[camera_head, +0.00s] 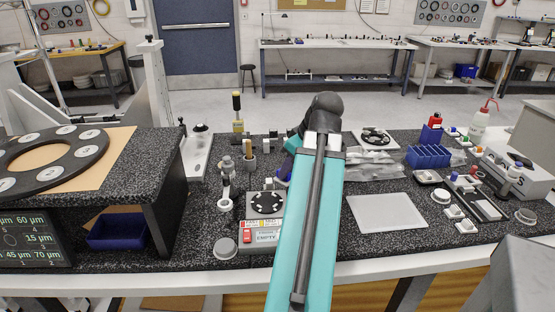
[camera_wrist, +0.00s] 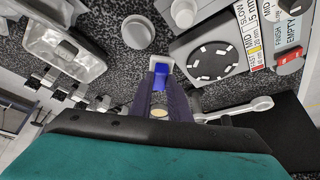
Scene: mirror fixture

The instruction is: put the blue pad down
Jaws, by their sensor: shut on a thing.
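In the wrist view, my gripper (camera_wrist: 160,82) points away from the camera, its dark fingers close together. A small bright blue pad (camera_wrist: 160,72) sits at the fingertips, with a pale grey piece around its far end. I cannot tell whether that piece touches the pad. Black speckled worktop lies beyond the fingertips. In the head view my teal arm covers most of the gripper, and only a dark blue patch shows at the arm's left side; the pad is not clearly seen there.
A black disc with white marks (camera_head: 270,205) stands left of my arm, above a labelled strip (camera_head: 262,230). A grey round knob (camera_head: 225,248) is near the front edge. A pale flat plate (camera_head: 385,213) lies to the right. Blue bins (camera_head: 428,157) stand farther right.

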